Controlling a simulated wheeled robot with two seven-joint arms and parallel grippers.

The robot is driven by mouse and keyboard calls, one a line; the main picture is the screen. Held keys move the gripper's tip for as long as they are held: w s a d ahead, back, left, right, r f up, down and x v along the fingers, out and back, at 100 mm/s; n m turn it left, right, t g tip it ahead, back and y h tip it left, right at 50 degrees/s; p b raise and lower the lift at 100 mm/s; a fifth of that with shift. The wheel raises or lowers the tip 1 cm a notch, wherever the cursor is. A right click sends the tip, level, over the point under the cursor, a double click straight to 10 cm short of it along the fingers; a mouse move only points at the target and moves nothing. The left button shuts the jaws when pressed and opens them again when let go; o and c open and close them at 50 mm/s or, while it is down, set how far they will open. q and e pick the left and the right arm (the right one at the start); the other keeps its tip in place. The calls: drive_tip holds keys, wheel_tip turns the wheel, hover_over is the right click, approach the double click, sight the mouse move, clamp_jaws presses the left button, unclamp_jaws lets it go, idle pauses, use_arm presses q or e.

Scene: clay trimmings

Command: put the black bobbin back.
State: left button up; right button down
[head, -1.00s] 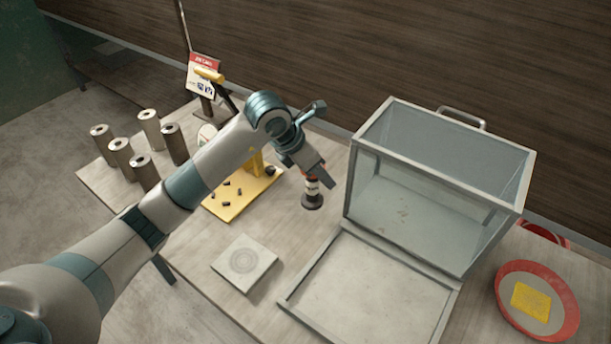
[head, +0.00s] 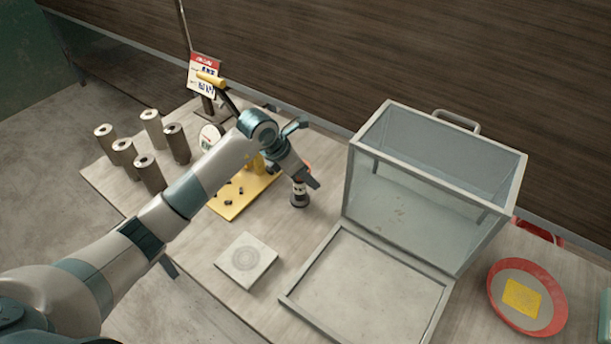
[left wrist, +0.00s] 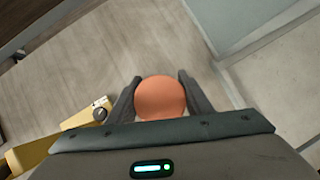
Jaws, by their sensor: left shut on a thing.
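The black bobbin (head: 299,201), dark at its base with a pale band, is upright between the box and the yellow board. My left gripper (head: 308,178) is shut on its upper part from above. In the left wrist view its round orange top (left wrist: 160,97) sits between the two fingers of the left gripper (left wrist: 160,92). The rest of the bobbin is hidden there. I cannot tell whether its base touches the table. My right gripper is not in view.
A yellow board (head: 232,208) with several small dark pieces lies to the left. Several metal cylinders (head: 150,175) stand beyond it. A clear-sided box (head: 425,210) with a tray-like front panel (head: 290,297) is at right. A square pale tile (head: 247,260) lies in front. A red-rimmed dish (head: 560,312) is far right.

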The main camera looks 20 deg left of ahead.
use_arm(q)
drive_tip(key=shift+f+p, duration=0.3)
drive_tip(key=shift+f, duration=0.6)
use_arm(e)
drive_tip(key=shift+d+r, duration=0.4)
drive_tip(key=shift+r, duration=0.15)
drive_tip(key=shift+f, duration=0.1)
use_arm(q)
drive_tip(key=shift+f+b, duration=0.2)
drive_tip(key=shift+b, duration=0.1)
drive_tip(key=o, duration=1.3)
drive_tip(key=shift+r, duration=0.1)
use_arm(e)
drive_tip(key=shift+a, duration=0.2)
